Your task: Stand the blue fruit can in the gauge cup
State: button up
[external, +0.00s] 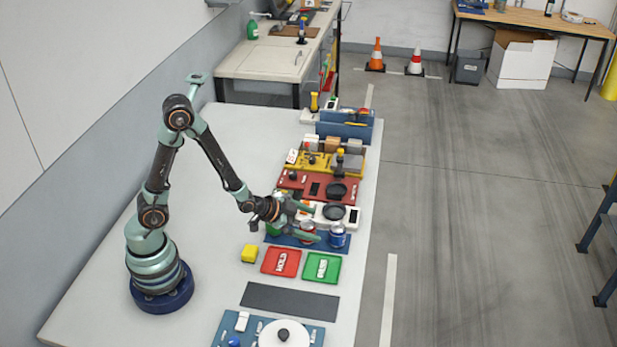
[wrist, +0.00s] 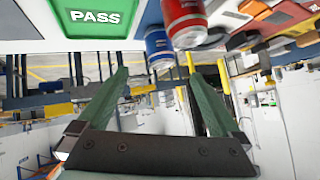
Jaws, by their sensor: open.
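The blue can (external: 338,235) stands upright at the right end of a dark blue strip (external: 284,240). A red can (external: 307,238) stands left of it, partly covered by my gripper. My gripper (external: 312,221) is open and empty near the cans. In the tilted wrist view, the blue can (wrist: 158,46) shows beyond the gap between my open fingers (wrist: 157,70), with the red can (wrist: 186,20) beside it. Black round cups show on the white station (external: 334,212) and on the red station (external: 337,191); I cannot tell which is the gauge cup.
A green object (external: 273,229) is at the strip's left end. A yellow station (external: 325,162) and a blue bin (external: 345,130) stand farther back. The table's left side is clear.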

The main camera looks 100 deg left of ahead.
aim_at(332, 229)
jog(key=shift+x, duration=5.6)
jog(key=shift+a+r, duration=0.1)
jog(key=shift+r, duration=0.05)
grip_shut()
jog(key=shift+r, duration=0.1)
